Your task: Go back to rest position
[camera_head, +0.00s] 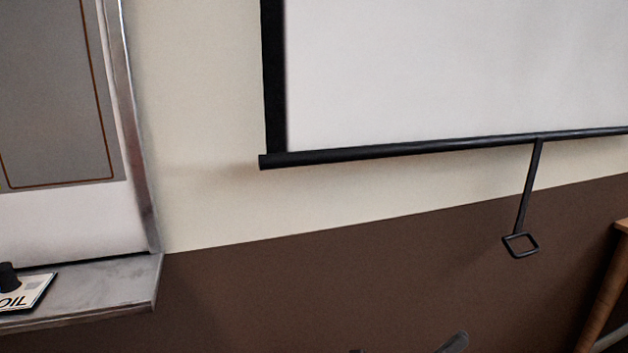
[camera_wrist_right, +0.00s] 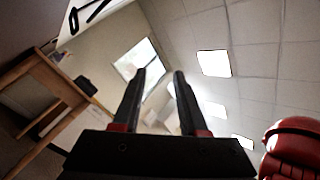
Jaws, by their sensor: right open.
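My right gripper (camera_head: 406,348) barely shows at the bottom edge of the head view, where a dark fingertip rises in front of the brown lower wall. In the right wrist view its two dark fingers (camera_wrist_right: 160,76) stand apart with an empty gap between them. They point up toward the far wall and ceiling, and nothing is held. My left gripper is in neither view.
A projector screen (camera_head: 450,70) with a black pull handle (camera_head: 520,245) hangs on the wall. A grey ledge (camera_head: 115,290) at left carries a card marked "OIL" (camera_head: 35,290). A wooden table (camera_wrist_right: 35,75) stands at left in the wrist view.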

